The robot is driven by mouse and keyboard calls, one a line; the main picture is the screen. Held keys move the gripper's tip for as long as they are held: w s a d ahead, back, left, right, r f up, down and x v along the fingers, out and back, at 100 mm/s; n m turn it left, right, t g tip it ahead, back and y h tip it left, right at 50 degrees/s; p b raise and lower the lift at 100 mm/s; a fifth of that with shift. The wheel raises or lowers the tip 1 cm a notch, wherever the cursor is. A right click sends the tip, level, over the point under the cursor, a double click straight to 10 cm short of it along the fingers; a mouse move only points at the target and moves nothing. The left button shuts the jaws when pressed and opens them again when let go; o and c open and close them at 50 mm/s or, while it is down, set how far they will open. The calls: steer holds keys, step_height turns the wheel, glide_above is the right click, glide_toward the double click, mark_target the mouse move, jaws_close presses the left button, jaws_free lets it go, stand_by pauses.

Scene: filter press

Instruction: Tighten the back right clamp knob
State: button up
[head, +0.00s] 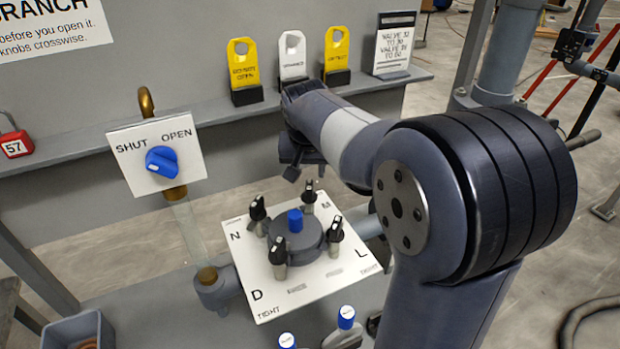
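The white plate (300,285) carries a round grey lid (296,243) with a blue cap (295,219) at its centre. Black clamp knobs with pale marks stand around the lid. The back right knob (309,196) is by the letter M. The back left knob (258,209) is by N, the front right knob (335,235) by L, and the front left knob (279,252) by D. My gripper (292,172) hangs above and behind the back right knob, apart from it in the picture. My arm partly hides it, and its finger opening is unclear.
A valve board (137,172) marked SHUT and OPEN has a blue handle (161,161) at left. Yellow and white tags (292,58) and a card (394,45) stand on the shelf behind my gripper. Blue-capped fittings (346,317) stand in front of the plate.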

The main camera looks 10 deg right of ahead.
mark_target(309, 184)
steer(key=p+x, duration=0.1)
steer(key=x, duration=0.7)
jaws_close()
